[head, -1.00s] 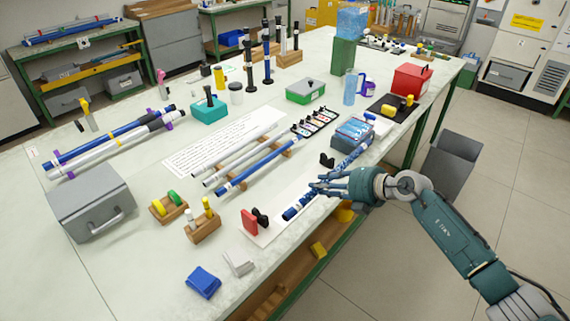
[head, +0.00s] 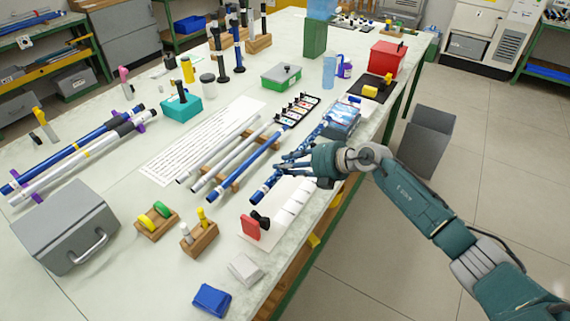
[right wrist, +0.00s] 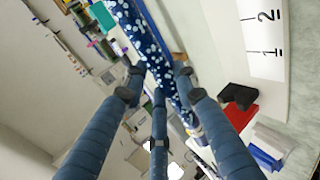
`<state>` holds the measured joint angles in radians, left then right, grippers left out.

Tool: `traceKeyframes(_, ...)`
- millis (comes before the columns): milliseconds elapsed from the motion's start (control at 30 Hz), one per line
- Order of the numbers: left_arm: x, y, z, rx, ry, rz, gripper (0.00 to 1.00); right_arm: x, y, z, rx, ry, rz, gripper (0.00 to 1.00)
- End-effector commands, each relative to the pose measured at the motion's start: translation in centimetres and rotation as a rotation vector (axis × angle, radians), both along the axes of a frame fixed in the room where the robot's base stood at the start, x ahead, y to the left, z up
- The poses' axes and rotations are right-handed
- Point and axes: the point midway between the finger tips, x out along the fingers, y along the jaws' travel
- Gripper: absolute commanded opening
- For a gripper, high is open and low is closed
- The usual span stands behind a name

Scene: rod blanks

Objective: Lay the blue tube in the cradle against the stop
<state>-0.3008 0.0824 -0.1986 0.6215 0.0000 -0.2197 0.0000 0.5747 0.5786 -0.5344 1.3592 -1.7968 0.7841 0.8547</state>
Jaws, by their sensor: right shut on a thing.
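My right gripper (head: 284,167) is shut on a dark blue tube with pale spots (head: 262,192), which slants from lower left to upper right in the head view. In the right wrist view the spotted tube (right wrist: 140,35) runs between the fingers. The wooden cradle (head: 232,185) lies just left of the held tube. It bears pale tubes (head: 215,155) and a plain blue tube (head: 240,170). Whether the held tube touches the cradle, I cannot tell. I cannot make out the stop clearly. My left gripper is not in view.
A white marked strip (head: 290,205) lies right of the held tube, with a red block (head: 249,228) and a black piece near its front end. A blue-grey box (head: 342,122) stands behind the gripper. A grey case (head: 65,225) stands at the left.

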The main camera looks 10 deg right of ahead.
Motion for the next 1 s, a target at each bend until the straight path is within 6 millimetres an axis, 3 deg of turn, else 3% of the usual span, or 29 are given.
traceKeyframes(167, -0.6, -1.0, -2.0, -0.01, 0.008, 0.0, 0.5, 0.0, 0.1, -1.9, 0.001, 0.0, 0.001, 0.0)
traceKeyframes(500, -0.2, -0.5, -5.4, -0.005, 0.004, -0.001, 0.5, 0.0, 0.1, -5.0, 0.001, 0.0, 0.001, 0.0)
traceKeyframes(800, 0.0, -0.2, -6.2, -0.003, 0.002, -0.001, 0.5, 0.0, 0.0, -7.4, 0.001, 0.001, -0.001, 0.0)
traceKeyframes(1000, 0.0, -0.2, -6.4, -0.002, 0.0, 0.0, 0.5, 0.0, 0.0, -8.0, 0.001, -0.001, 0.0, 0.0)
